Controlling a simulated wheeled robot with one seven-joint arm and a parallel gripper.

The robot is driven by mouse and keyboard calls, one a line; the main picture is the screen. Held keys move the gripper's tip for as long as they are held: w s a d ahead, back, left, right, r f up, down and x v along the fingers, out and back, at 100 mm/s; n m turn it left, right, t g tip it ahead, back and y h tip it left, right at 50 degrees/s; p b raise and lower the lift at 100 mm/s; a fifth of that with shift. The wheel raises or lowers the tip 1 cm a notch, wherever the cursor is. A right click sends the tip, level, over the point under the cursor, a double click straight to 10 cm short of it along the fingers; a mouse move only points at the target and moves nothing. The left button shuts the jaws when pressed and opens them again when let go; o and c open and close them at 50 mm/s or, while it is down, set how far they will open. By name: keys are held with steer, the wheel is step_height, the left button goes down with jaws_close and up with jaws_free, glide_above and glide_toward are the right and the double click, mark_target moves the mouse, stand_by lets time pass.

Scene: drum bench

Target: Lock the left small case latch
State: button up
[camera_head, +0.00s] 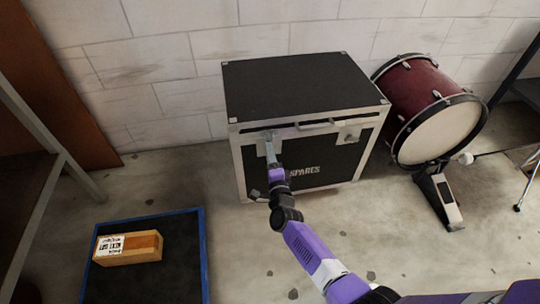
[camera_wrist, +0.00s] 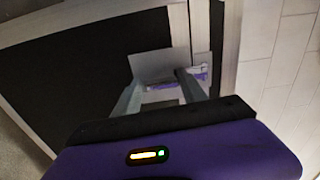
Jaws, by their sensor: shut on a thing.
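The black case (camera_head: 300,90) with silver edges stands against the wall, its lid down. The left small case latch (camera_head: 269,135) is a silver plate on its front, near the upper left corner. My gripper (camera_head: 271,150) reaches up to this latch and covers its lower part. In the wrist view, my gripper (camera_wrist: 162,92) has its two fingers on either side of the latch (camera_wrist: 160,62), shut on its metal part. Whether the latch is locked cannot be told. The right latch (camera_head: 350,134) is clear of my arm.
A handle (camera_head: 317,125) sits between the latches. A red drum (camera_head: 418,92) with a pedal (camera_head: 442,200) stands right of the case. A blue-edged mat (camera_head: 206,255) with a wooden block (camera_head: 145,248) lies front left. Shelving (camera_head: 45,130) stands at left.

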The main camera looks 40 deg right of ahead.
steer(key=shift+f, duration=0.1)
steer(key=o, duration=1.4)
steer(key=shift+c, duration=0.2)
steer(key=shift+a, duration=0.1)
steer(key=p+v, duration=0.2)
steer(key=v, duration=0.5)
steer(key=shift+s+a+p, duration=0.2)
steer(key=shift+s+p, duration=0.1)
steer(key=shift+p, duration=0.1)
